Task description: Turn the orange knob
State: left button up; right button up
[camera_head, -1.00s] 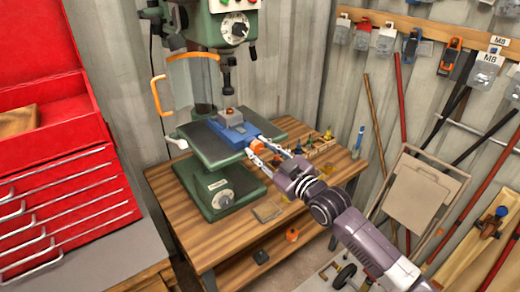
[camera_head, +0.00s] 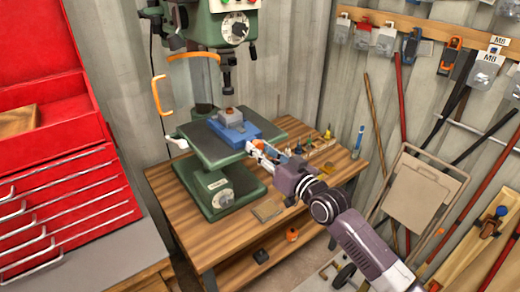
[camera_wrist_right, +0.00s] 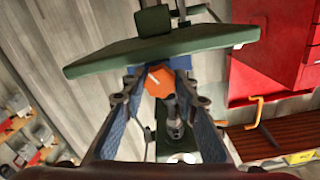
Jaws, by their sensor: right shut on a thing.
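The orange knob (camera_head: 259,146) is at the front end of the blue vise (camera_head: 237,132) on the green drill press table (camera_head: 201,140). In the right wrist view the knob (camera_wrist_right: 158,82) is an orange, faceted piece with a pale line on its face. It sits between the two fingertips of my right gripper (camera_head: 262,151), which is shut on it. In the head view the fingers partly cover the knob. My left gripper is not in view.
The green drill press (camera_head: 220,20) stands on a wooden workbench (camera_head: 283,205). Small bits in a wooden holder (camera_head: 320,147) stand to the right of the gripper. A red tool cabinet (camera_head: 60,180) is at left, a folded hand truck (camera_head: 425,190) at right.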

dwell(0.5)
jog(key=o, duration=1.2)
jog(key=shift+c, duration=0.2)
jog(key=shift+d, duration=0.1)
jog(key=v, duration=1.2)
